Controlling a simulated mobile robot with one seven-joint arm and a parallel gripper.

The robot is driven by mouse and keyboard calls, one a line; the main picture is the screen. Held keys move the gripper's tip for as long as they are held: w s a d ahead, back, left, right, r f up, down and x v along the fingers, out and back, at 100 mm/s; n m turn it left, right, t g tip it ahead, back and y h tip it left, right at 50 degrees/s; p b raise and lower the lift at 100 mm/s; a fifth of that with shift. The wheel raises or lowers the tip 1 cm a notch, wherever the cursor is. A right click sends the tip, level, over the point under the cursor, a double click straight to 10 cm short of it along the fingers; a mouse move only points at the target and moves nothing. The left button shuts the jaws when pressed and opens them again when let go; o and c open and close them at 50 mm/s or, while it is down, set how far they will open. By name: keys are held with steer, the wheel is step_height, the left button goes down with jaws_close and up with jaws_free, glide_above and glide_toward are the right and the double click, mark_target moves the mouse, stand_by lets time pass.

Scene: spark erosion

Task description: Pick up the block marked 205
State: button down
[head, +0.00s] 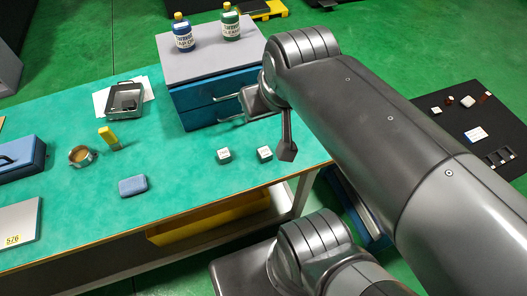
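Two small pale blocks with dark sides lie on the green tabletop (185,200) near its right end. One is the left block (224,156), the other the right block (265,153). Each has faint marks on top, too small to read, so I cannot tell which is 205. My gripper (270,122) hangs above the table's right end, in front of the blue drawer unit, up and to the right of the blocks in the picture. A dark finger-like part points down near the right block, apart from it. My arm hides much of the gripper, and its opening is unclear.
The blue drawer unit (190,103) carries two bottles (183,36) (230,24). A blue pad (133,186), a yellow-topped item (109,138), a round cup-like item (81,156) and a metal tray (124,101) lie leftward. The tabletop around the blocks is clear.

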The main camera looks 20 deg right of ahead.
steer(key=c, duration=2.2)
jaws_free()
steer(key=c, duration=0.8)
jaws_free()
steer(key=shift+c, duration=0.2)
steer(key=g, duration=0.5)
glide_above(265, 152)
step_height(265, 152, down, 19)
steer(key=shift+n+g, duration=0.3)
steer(key=shift+n, duration=0.1)
steer(key=shift+f, duration=5.9)
